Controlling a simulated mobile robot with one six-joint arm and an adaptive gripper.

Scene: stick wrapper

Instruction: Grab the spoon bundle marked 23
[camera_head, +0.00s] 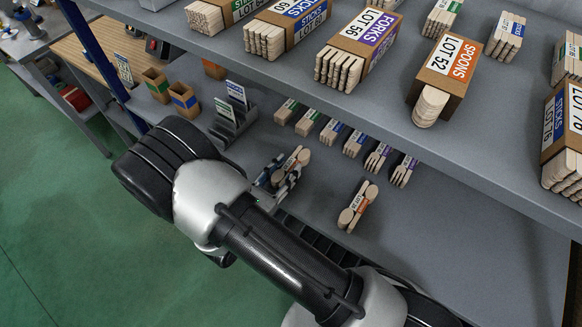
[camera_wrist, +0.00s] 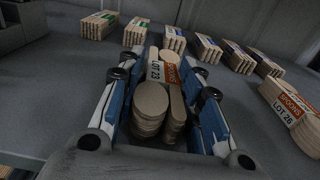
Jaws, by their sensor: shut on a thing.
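The spoon bundle (camera_wrist: 151,102) reads "LOT 23" and "SPOONS" on its white and orange band in the wrist view. It is a stack of pale wooden spoons, rounded ends toward the wrist camera. My gripper (camera_wrist: 163,108) has its blue-padded fingers on both sides of this bundle, shut on it. In the head view the same bundle (camera_head: 299,158) shows between the fingers of my gripper (camera_head: 284,172), over the lower shelf. Whether it rests on the shelf or is just above it, I cannot tell.
Another spoon bundle, "LOT 26" (camera_wrist: 291,107), lies to the right, apart from my gripper; it shows in the head view too (camera_head: 357,206). Several small bundles stand in a row behind. A grey holder with cards (camera_head: 232,122) is at left. The upper shelf (camera_head: 500,160) overhangs; shelf room is free at right.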

